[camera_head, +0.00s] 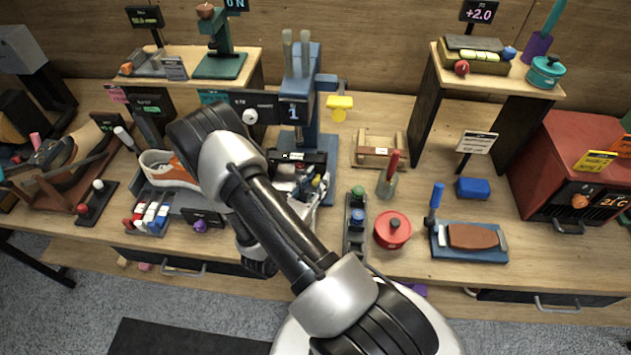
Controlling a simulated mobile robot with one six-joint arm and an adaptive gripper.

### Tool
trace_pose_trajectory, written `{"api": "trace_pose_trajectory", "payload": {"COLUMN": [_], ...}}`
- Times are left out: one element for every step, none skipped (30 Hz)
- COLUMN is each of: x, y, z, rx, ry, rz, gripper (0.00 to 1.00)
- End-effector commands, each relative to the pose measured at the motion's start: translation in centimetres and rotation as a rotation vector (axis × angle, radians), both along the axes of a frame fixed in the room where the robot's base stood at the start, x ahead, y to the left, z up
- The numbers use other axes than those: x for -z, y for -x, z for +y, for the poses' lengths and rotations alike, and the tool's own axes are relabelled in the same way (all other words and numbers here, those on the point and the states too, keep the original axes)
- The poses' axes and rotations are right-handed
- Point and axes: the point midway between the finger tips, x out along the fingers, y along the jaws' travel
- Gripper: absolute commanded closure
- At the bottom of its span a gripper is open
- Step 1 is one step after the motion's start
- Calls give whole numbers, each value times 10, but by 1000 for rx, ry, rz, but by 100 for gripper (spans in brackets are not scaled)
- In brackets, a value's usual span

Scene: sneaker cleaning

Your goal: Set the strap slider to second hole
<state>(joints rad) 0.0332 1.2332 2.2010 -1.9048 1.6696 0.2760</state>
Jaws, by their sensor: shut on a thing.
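My gripper (304,184) is partly hidden behind my own forearm, low in front of the blue press-like stand (300,90). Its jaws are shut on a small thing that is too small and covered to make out. A bit of blue and yellow shows beside the fingers. I cannot pick out the strap slider or its holes for certain. A brown strap-like piece on a wooden form (62,165) lies at the far left, apart from my gripper.
A dark rail with green and blue knobs (355,225) and a red round tin (392,230) stand right of my arm. A blue board with a brown pad (440,250) lies farther right. An orange and white sneaker (155,163) sits left of my arm. Raised shelves stand behind.

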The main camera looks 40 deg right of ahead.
Motion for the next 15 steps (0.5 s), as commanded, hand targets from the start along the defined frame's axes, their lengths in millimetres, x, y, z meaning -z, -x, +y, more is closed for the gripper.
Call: {"api": "trace_pose_trajectory", "payload": {"x": [0, 0, 0, 0, 0, 0, 0, 0, 0, 0, 0, 0, 0, 0, 1], "y": [0, 0, 0, 0, 0, 0, 0, 1, 1, 1, 1, -1, -2, -5, -8], "z": [0, 0, 0, 0, 0, 0, 0, 0, 0, 0, 0, 1, 2, 4, 7], "rx": [1, 1, 1, 1, 1, 2, 2, 2, 2, 2, 2, 1, 1, 0, -1], "ry": [0, -1, -1, -1, -1, -1, -1, -1, -1, -1, -1, -1, 0, -1, -2], "rz": [0, 0, 0, 0, 0, 0, 0, 0, 0, 0, 0, -1, -1, -1, -3], "gripper": [95, 97, 100, 100, 100, 100, 100, 100, 100, 100, 100, 100, 100, 100, 100]}}
